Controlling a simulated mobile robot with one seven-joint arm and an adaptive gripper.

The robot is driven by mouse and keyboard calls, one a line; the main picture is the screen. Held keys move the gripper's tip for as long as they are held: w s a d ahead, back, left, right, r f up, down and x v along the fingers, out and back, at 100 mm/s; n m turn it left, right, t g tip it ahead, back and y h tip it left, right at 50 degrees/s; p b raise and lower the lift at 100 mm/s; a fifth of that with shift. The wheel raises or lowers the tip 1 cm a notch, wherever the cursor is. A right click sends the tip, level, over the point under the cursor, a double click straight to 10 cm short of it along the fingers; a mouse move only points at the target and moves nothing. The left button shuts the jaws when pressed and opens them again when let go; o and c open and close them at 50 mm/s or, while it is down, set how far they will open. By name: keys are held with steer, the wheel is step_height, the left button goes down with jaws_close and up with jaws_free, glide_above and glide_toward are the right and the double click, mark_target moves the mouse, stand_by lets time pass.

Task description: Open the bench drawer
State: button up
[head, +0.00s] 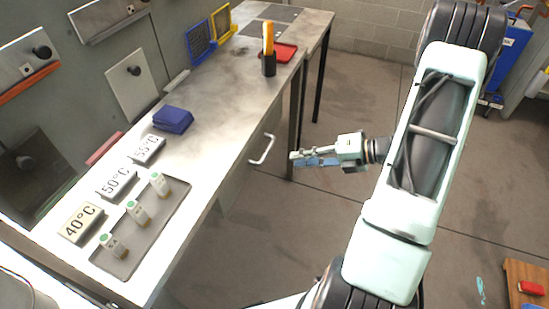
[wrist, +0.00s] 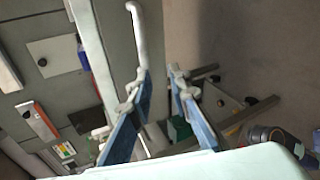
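The bench drawer front (head: 240,172) is a grey-green panel under the bench top and appears closed. Its white bar handle (head: 262,149) sticks out towards the aisle. My gripper (head: 293,158) is to the right of the handle, with its fingers pointing left towards the bench. In the wrist view, the white handle (wrist: 136,32) lies ahead of my gripper (wrist: 158,74), nearly in line with the left fingertip. The blue-padded fingers are apart with nothing between them. I cannot tell whether the left fingertip touches the handle.
The metal bench top (head: 215,88) holds temperature signs, a tray (head: 150,242) with small bottles, blue cloths (head: 172,119) and a black cup (head: 269,66). A bench leg (head: 295,125) stands just behind my gripper. The floor (head: 340,225) beside the bench is clear.

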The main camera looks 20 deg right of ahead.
mark_target(268, 148)
steer(key=w+a+m+t, duration=0.1)
steer(key=w+a, duration=0.1)
steer(key=w+a+f+m+t+b, duration=0.1)
steer(key=w+a, duration=0.2)
steer(key=w+a+f+m+y, duration=0.1)
steer(key=w+a, duration=0.1)
steer(key=a, duration=0.1)
steer(key=shift+w+t+b, duration=0.35)
steer(key=shift+t, duration=0.05)
steer(key=shift+c, duration=0.4)
jaws_close()
